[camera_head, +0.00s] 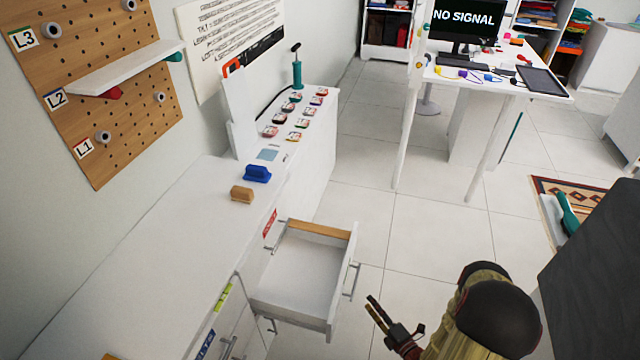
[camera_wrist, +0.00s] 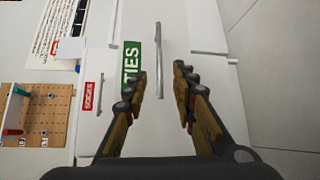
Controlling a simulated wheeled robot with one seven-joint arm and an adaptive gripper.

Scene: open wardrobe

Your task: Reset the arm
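My gripper (camera_head: 371,304) hangs at the lower middle of the head view, just right of an open white drawer (camera_head: 341,285) and apart from its front. In the wrist view my gripper (camera_wrist: 160,72) has its two fingers spread, with nothing between them. A vertical metal handle (camera_wrist: 158,45) shows beyond the gap between the fingertips. A green label reading TIES (camera_wrist: 131,60) is left of the handle, and a red label (camera_wrist: 89,96) is farther left. The drawer looks empty in the head view. My arm comes in from the lower right.
A white counter (camera_head: 140,250) runs along the left, holding a blue object (camera_head: 257,173), a tan object (camera_head: 241,194) and several small round items. A pegboard (camera_head: 120,90) is on the wall. A dark block (camera_head: 600,270) stands at right. Tiled floor (camera_head: 410,230) lies clear beyond the gripper.

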